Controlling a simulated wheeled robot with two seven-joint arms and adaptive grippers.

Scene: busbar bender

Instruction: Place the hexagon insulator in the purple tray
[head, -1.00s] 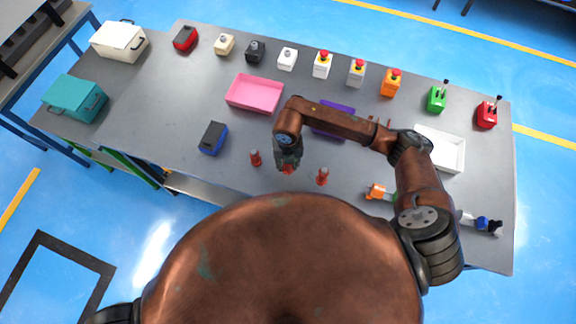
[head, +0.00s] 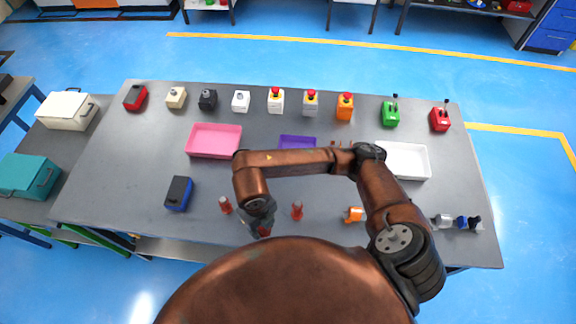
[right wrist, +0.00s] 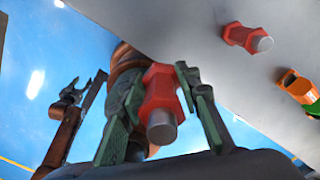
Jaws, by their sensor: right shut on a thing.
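My right gripper (head: 262,228) is near the table's front edge in the head view. In the right wrist view my right gripper (right wrist: 160,95) is shut on a red hexagon insulator (right wrist: 159,100) with a grey pin end. The held insulator (head: 264,232) shows only slightly in the head view. The purple tray (head: 297,141) lies at mid-table, partly hidden behind my right arm. My left gripper (right wrist: 84,92) shows in the right wrist view, its dark fingers apart and empty; it is out of the head view.
Two similar red insulators stand left (head: 226,205) and right (head: 297,211) of my right gripper. A pink tray (head: 214,141) and a white tray (head: 404,160) flank the purple one. An orange part (head: 353,214) and a blue-black box (head: 179,193) are nearby. Several boxes line the back edge.

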